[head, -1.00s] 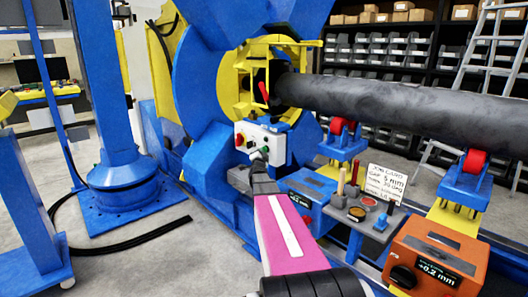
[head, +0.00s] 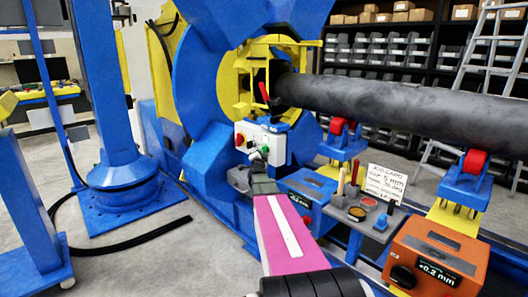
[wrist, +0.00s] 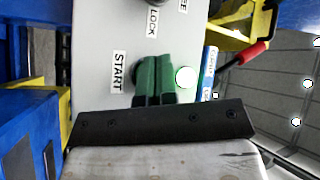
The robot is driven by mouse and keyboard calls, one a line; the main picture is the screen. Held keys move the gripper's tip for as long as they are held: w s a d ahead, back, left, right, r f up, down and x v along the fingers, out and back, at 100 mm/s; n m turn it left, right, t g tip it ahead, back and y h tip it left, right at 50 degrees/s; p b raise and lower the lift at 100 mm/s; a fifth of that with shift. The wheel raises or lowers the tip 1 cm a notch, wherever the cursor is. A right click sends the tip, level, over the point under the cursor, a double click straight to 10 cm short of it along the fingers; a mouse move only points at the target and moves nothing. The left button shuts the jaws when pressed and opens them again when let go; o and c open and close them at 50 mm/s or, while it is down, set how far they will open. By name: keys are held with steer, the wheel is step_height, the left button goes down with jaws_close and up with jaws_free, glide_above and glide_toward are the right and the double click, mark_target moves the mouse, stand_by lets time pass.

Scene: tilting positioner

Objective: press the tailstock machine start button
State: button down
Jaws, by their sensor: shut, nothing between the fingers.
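The control box (head: 272,139) is a pale panel on the blue machine, with a red button (head: 239,139) at its left. In the wrist view its face (wrist: 96,55) carries a START label (wrist: 118,72) and a LOCK label (wrist: 152,22). My gripper (head: 258,158) is shut and empty, its tips at the box's lower front. In the wrist view the shut fingers (wrist: 154,80) look green and stand right beside the START label. They cover most of a dark green round button. I cannot tell how far it is pressed. A bright white round spot (wrist: 185,77) shows right of the fingers.
A long dark pipe (head: 400,98) rests on red rollers (head: 474,161) to the right. An orange box (head: 437,252) with a display and a small tool tray (head: 347,215) stand below it. A red-tipped lever (wrist: 252,52) is right of the panel.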

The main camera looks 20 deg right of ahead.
steer(key=shift+s+a, duration=0.15)
steer(key=shift+a, duration=0.25)
steer(key=a, duration=0.1)
steer(key=s+a, duration=0.1)
steer(key=a, duration=0.2)
steer(key=shift+s+a, duration=0.35)
steer(key=shift+s, duration=0.05)
stand_by(0.7)
